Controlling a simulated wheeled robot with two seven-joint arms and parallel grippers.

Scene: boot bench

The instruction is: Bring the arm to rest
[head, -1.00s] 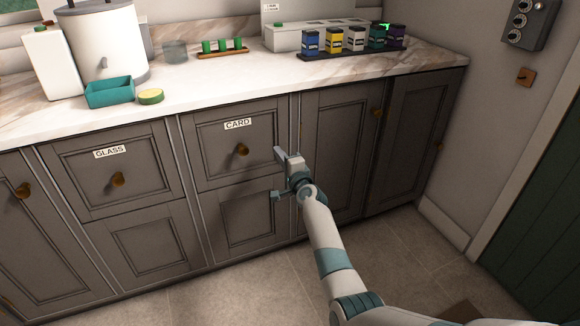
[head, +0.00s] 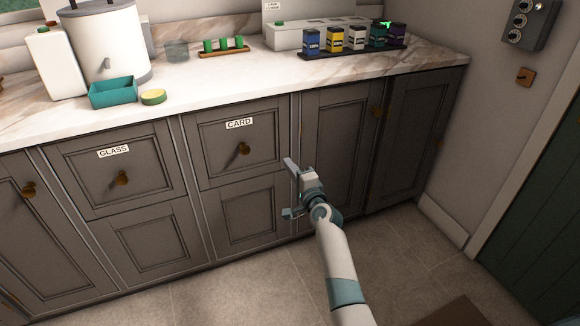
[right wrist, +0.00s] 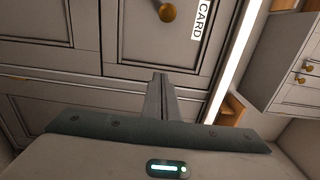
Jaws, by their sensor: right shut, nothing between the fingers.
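My right gripper (head: 290,165) is in front of the cabinets in the head view, just right of the CARD drawer (head: 214,165) and below the countertop. Its fingers are shut with nothing between them. In the right wrist view the closed fingers (right wrist: 160,95) point toward the cabinet front, with the CARD label and a brass knob (right wrist: 167,13) beyond them. Whether the fingers touch the cabinet front cannot be told. My left gripper is not in view.
The countertop (head: 230,90) holds a teal tray (head: 112,92), a white canister (head: 103,40) and several coloured tins on a dark rack (head: 350,50). The GLASS drawer (head: 90,170) is shut. A green door (head: 540,215) stands at the right.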

